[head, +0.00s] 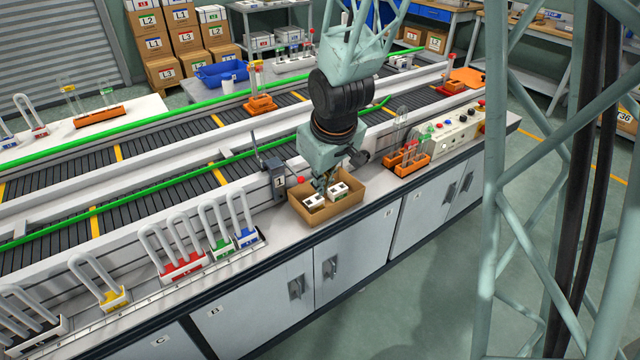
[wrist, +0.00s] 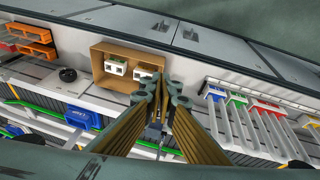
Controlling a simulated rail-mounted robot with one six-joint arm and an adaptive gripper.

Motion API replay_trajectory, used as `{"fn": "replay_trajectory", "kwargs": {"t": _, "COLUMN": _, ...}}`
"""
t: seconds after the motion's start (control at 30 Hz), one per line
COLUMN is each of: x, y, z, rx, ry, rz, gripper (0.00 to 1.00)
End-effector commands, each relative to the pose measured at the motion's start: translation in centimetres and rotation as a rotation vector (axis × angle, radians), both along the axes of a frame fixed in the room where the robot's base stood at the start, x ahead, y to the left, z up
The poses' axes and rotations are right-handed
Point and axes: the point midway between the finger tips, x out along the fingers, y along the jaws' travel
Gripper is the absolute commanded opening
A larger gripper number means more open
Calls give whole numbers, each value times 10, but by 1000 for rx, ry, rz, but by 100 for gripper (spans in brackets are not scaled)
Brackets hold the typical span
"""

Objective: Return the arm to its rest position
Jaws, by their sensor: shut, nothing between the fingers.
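My gripper (head: 322,185) hangs at the back side of a cardboard box on the counter, seen in the head view. In the wrist view my gripper (wrist: 162,92) has its fingers together with nothing between them. The open cardboard box (head: 352,203) holds two white blocks with dark marks, the left block (head: 313,201) and the right block (head: 338,190). The box also shows in the wrist view (wrist: 97,68), with the fingertips over its near edge. My arm reaches down from above. Whether the gripper touches the box cannot be told.
Coloured U-shaped tube racks (head: 183,266) line the counter further left. Orange racks (head: 411,164) and a control panel (head: 458,132) stand to the right. Conveyors with green rails (head: 140,188) run behind.

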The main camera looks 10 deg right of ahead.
Motion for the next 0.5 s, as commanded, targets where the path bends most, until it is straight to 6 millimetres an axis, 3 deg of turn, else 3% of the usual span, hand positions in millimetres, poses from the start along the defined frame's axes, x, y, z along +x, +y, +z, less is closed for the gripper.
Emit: {"fn": "replay_trajectory", "kwargs": {"t": 0.5, "x": -1, "y": -1, "z": 4, "rx": 0, "ry": -2, "rz": -4, "gripper": 0}}
